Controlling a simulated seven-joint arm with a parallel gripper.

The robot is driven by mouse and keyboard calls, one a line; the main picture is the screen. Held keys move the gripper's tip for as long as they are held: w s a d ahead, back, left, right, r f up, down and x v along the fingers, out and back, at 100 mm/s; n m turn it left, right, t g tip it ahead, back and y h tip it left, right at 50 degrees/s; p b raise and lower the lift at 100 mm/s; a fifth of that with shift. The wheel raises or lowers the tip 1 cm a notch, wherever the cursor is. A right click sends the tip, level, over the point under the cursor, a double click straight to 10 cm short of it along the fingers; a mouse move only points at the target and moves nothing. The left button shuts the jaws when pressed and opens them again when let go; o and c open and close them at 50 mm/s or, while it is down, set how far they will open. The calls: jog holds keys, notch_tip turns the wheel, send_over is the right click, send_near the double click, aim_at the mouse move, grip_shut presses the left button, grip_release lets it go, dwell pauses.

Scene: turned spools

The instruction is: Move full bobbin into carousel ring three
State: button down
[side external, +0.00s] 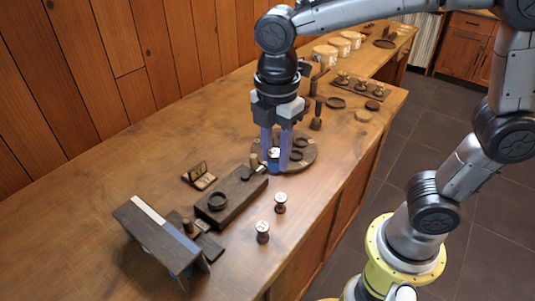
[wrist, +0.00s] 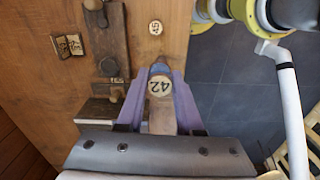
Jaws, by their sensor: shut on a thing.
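The full bobbin (side external: 274,156), wound with blue thread, is held between the purple fingers of my gripper (side external: 277,158). In the wrist view the bobbin (wrist: 160,87) shows a pale round top marked 42, with a little blue at its edge. My gripper (wrist: 160,108) is shut on it, pointing down. The carousel (side external: 308,159) is a round wooden disc with dark rings on it. The bobbin is at the disc's left side in the side view; I cannot tell whether it touches the disc. The fingers hide part of the disc, and I cannot read any ring numbers.
Two dark spools with pale tops, one nearer the carousel (side external: 280,203) and one farther (side external: 262,232), stand near the front edge. A long dark wooden block (side external: 231,200) with a ring lies to the left. A dark stand (side external: 316,122) rises behind the carousel.

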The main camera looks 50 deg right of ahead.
jog(key=w+d+f, duration=0.4)
jog(key=w+d, duration=0.6)
jog(key=w, duration=0.2)
jog(key=shift+m, duration=0.5)
jog(key=shift+w+d+f, duration=0.1)
jog(key=shift+d+f, duration=1.1)
jog(key=shift+f, duration=0.35)
jog(key=shift+w+d+f, duration=0.1)
jog(key=shift+d+f, duration=1.1)
jog(key=shift+f, duration=0.4)
jog(key=shift+w+d+f, duration=0.1)
jog(key=shift+d+f, duration=1.1)
jog(key=shift+f, duration=0.35)
jog(key=shift+f, duration=0.8)
jog(key=shift+c, duration=2.4)
grip_release()
